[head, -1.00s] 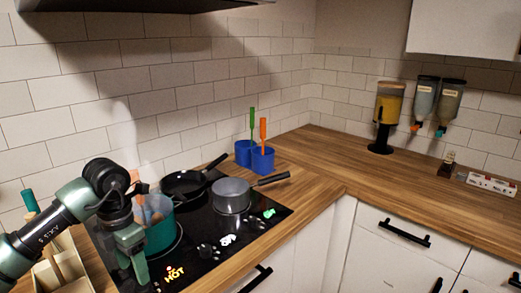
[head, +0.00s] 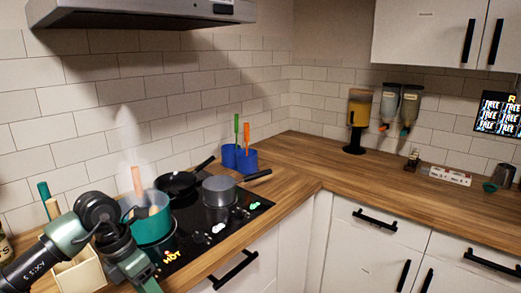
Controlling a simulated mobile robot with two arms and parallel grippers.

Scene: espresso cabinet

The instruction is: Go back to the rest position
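My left arm comes in from the lower left. Its gripper (head: 147,284) points down at the bottom edge, in front of the teal pot (head: 150,228) and apart from it. The fingertips are cut off by the frame, so I cannot tell whether it is open or shut. The pot stands on the black cooktop (head: 193,238) with a wooden-coloured utensil (head: 137,180) upright in it, and pale steam rises above. My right gripper is not in view.
A black pan (head: 178,184) and a grey saucepan (head: 219,190) are on the cooktop. Two blue cups (head: 246,161) with green and orange utensils stand behind. A cream utensil holder (head: 80,274) is beside my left arm. The right counter (head: 340,172) is mostly clear.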

